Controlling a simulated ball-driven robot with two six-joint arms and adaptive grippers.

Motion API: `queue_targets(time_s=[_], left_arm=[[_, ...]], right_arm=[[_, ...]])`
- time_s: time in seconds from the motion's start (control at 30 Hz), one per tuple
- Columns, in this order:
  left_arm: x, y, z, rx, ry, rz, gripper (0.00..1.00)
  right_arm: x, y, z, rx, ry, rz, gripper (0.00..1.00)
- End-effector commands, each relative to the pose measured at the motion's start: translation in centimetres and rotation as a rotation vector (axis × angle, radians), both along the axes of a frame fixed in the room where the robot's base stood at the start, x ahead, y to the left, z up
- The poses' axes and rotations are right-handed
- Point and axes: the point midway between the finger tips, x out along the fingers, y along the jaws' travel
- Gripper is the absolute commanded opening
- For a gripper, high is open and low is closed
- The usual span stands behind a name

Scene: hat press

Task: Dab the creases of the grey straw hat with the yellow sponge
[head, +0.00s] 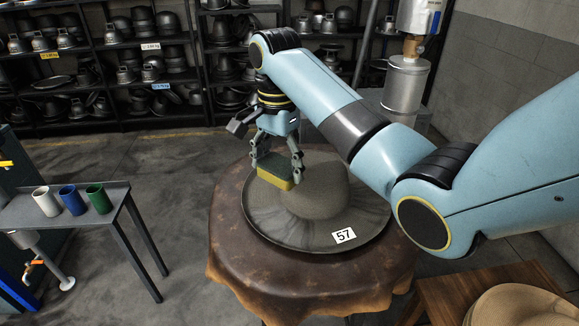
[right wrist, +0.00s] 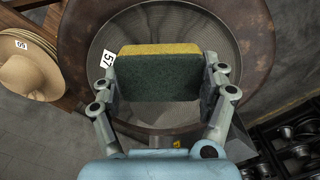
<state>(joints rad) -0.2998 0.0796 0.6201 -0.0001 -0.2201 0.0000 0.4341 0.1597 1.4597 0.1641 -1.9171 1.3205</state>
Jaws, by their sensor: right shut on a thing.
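The grey straw hat (head: 316,200) lies on a round table with a brown leather-like cover, its crown up and its wide brim spread flat. A tag marked 57 (head: 344,236) is on the brim's near side. My right gripper (head: 274,166) is shut on the yellow sponge (head: 272,178), which has a dark green scouring side. It holds the sponge at the crown's left side, above the brim; I cannot tell whether it touches the hat. The right wrist view shows the sponge (right wrist: 158,82) between both fingers, hiding part of the hat (right wrist: 222,40). My left gripper is out of view.
A side table (head: 22,212) at the left carries white, blue and green cups. Tan straw hats (head: 525,308) are stacked on a wooden stand at the lower right. Shelves of metal hat forms line the back. A metal cylinder (head: 405,88) stands behind my right arm.

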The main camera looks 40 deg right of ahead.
Motion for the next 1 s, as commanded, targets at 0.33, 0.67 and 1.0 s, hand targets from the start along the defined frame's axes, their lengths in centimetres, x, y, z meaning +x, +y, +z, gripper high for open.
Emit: queue_targets(time_s=[0.33, 0.67, 1.0], left_arm=[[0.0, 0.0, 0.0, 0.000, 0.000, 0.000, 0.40], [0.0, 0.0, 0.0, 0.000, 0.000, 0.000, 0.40], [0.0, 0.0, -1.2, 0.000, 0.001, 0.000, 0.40]], right_arm=[[0.0, 0.1, -6.0, 0.001, 0.002, 0.000, 0.51], [-0.1, 0.0, -9.2, 0.000, 0.003, 0.000, 0.51], [0.0, 0.0, -13.1, -0.001, 0.000, 0.001, 0.51]])
